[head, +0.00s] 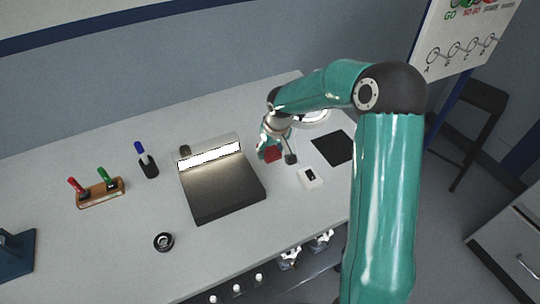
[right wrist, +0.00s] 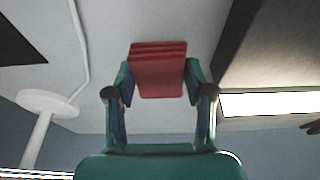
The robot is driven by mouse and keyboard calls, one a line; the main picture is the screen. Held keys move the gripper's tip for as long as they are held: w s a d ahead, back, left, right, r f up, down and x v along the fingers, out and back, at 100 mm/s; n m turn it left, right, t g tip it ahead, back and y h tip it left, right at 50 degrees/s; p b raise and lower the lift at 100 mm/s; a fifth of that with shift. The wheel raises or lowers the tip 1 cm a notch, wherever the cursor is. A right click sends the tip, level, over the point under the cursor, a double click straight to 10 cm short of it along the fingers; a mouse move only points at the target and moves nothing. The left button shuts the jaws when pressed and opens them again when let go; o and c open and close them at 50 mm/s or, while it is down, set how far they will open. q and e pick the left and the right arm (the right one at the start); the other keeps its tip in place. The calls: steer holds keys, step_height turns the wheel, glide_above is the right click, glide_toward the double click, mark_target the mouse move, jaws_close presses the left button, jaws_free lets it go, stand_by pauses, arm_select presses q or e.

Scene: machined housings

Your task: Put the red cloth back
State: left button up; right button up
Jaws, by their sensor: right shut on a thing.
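The red cloth (right wrist: 158,72) is a small folded block with layered edges in the right wrist view. It also shows in the head view (head: 272,155), partly covered by my gripper. My right gripper (right wrist: 158,90) is shut on the cloth, one finger at each side of it. In the head view my right gripper (head: 270,146) is at the right side of the dark inspection box. I cannot tell from these views whether the cloth touches the table. My left gripper is not in view.
The dark box with a lit strip (head: 228,192) stands close left of my gripper. A black mat (head: 332,148) and a small white item (head: 310,177) lie to the right. A pen holder (head: 149,166), a wooden rack (head: 100,194) and a black ring (head: 163,242) are further left.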

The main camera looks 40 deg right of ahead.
mark_target(272, 152)
steer(key=shift+f, duration=1.5)
steer(key=shift+f, duration=0.15)
steer(key=o, duration=1.1)
steer(key=v, duration=1.2)
steer(key=shift+b, duration=0.45)
